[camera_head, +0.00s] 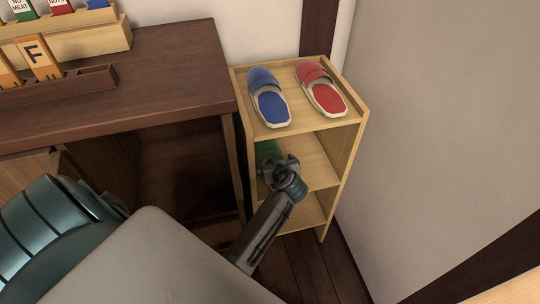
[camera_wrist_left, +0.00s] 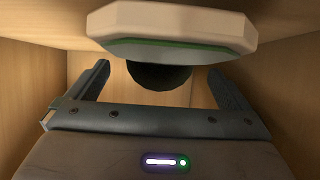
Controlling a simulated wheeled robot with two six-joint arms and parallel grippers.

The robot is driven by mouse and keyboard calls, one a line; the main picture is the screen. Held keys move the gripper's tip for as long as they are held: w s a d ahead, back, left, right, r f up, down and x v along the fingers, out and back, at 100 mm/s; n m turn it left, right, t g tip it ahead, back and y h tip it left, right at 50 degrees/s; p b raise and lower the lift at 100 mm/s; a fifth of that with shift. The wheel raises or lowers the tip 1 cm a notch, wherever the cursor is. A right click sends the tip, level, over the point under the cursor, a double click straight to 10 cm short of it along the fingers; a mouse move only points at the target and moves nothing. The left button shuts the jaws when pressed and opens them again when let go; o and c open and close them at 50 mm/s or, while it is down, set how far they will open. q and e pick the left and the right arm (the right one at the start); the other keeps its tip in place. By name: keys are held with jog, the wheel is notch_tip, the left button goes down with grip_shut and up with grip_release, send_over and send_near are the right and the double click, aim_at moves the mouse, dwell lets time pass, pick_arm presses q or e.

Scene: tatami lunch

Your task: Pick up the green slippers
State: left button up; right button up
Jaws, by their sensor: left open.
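One green slipper (camera_head: 267,149) shows in the head view on the middle shelf of a small wooden rack, partly hidden by my left gripper (camera_head: 277,166) and the top board. The left wrist view shows a slipper (camera_wrist_left: 172,28) close up, with a pale sole edge, a green band and a dark rounded part. The fingers of my left gripper (camera_wrist_left: 159,76) are open and spread to either side of that dark part. I cannot tell whether they touch it. A second green slipper cannot be made out. My right gripper is not in view.
The wooden rack (camera_head: 345,163) encloses the gripper with boards and side walls. A blue slipper (camera_head: 270,105) and a red slipper (camera_head: 326,98) lie on its top. A dark wooden counter (camera_head: 165,75) stands at left, and a wall (camera_head: 430,110) is close at right.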

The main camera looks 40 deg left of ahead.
pick_arm(q)
jog(key=shift+x, duration=1.2)
jog(key=c, duration=1)
jog(key=shift+c, duration=0.4)
jog(key=shift+r, duration=0.15)
